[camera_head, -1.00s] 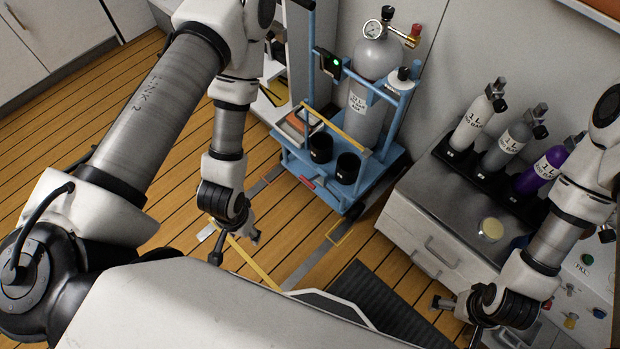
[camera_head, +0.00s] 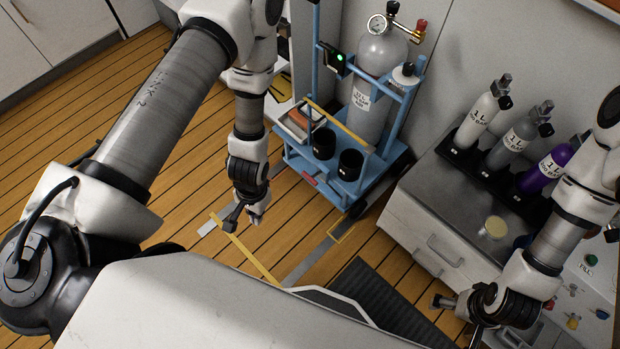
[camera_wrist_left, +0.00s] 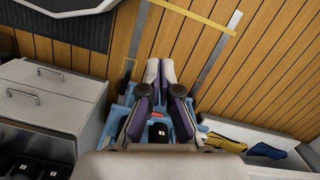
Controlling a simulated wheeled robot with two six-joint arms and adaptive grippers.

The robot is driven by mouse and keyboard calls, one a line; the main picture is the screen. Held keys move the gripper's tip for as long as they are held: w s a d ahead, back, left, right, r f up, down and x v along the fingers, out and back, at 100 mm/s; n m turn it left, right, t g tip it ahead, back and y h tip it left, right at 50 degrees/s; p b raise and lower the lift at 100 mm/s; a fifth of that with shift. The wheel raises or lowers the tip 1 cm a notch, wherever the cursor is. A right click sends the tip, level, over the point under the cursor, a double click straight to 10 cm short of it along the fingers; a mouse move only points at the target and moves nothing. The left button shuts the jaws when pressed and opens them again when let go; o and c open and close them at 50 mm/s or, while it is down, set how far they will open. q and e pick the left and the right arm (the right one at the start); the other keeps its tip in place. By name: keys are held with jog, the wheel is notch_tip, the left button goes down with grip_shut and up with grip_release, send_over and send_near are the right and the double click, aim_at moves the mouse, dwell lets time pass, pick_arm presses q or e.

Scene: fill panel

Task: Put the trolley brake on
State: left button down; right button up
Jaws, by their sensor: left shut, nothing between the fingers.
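The blue trolley (camera_head: 345,192) stands against the wall in the head view, carrying a large grey cylinder (camera_head: 366,118). A small red part (camera_head: 310,179), perhaps the brake pedal, is on its low front edge; whether it is up or down is too small to tell. My left gripper (camera_head: 256,214) is shut and empty, in front and left of the trolley, apart from the red part. In the left wrist view its closed fingers (camera_wrist_left: 160,68) overlap the trolley, and a bit of red (camera_wrist_left: 185,121) shows beside them. My right gripper (camera_head: 446,303) is at the lower right, its fingers unclear.
A grey drawer cabinet (camera_head: 437,238) stands right of the trolley, with several small cylinders in a black rack on top. Two black cups sit on the trolley's front. A dark mat (camera_head: 385,300) and yellow and grey floor strips lie in front. The wooden floor at left is clear.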

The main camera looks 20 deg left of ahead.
pick_arm(q)
jog(key=w+d+f+t+b, duration=0.1)
jog(key=w+f+b, duration=0.3)
jog(key=w, duration=0.4)
jog(key=w+d+f+t+b, duration=0.1)
jog(key=w+f+b, duration=0.3)
jog(key=w, duration=0.4)
jog(key=w+d+f+m+b, duration=0.1)
jog(key=w+f+b, duration=0.3)
jog(key=w, duration=0.4)
jog(key=shift+w+d+f+t, duration=0.3)
jog(key=shift+w+d+t, duration=0.05)
jog(key=shift+w+t, duration=0.05)
jog(key=shift+r, duration=0.1)
jog(key=shift+b, duration=0.3)
